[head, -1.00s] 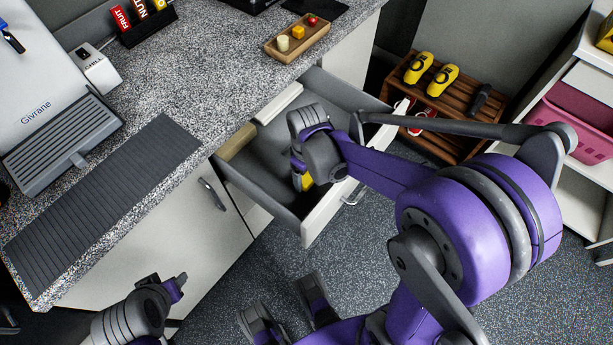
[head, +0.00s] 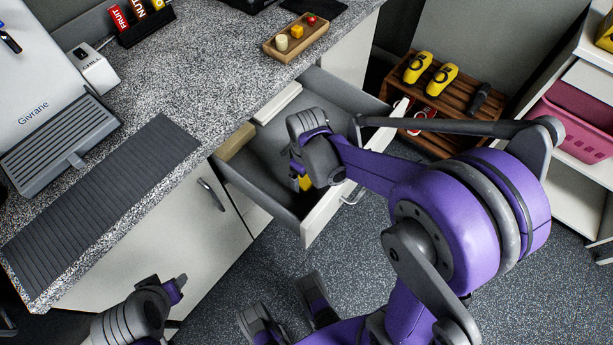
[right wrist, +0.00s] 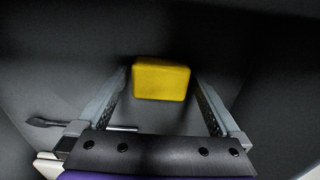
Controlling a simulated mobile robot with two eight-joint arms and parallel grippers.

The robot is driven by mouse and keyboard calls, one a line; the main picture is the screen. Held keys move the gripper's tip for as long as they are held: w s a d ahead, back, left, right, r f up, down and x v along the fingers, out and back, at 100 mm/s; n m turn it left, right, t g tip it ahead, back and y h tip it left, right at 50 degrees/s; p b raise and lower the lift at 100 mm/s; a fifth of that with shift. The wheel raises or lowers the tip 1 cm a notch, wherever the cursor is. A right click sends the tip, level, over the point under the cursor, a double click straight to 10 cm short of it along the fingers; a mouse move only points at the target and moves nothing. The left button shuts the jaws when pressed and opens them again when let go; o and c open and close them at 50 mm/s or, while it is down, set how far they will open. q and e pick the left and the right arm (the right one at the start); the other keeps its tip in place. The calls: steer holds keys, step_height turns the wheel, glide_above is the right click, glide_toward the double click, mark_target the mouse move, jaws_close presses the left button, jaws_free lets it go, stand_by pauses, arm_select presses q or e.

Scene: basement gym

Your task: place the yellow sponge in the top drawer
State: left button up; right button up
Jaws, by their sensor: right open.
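The top drawer (head: 309,226) is pulled open below the grey speckled counter. My right gripper (head: 298,172) points down into it near its front panel. The yellow sponge (head: 305,183) shows only partly below that gripper in the head view. In the right wrist view the yellow sponge (right wrist: 161,79) lies between the two fingers, with dark gaps on both sides, so the jaws are open around it. I cannot tell if it rests on the drawer floor. My left gripper (head: 172,290) is at the bottom left, low in front of the cabinet, its fingers mostly hidden.
A tan block (head: 236,142) and a white box (head: 278,103) lie in the drawer's left and back parts. A wooden rack (head: 453,105) with shoes stands beyond the drawer.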

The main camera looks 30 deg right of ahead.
mark_target(306, 178)
step_height(306, 178, up, 12)
steer(key=p, duration=0.2)
steer(key=shift+r, duration=0.1)
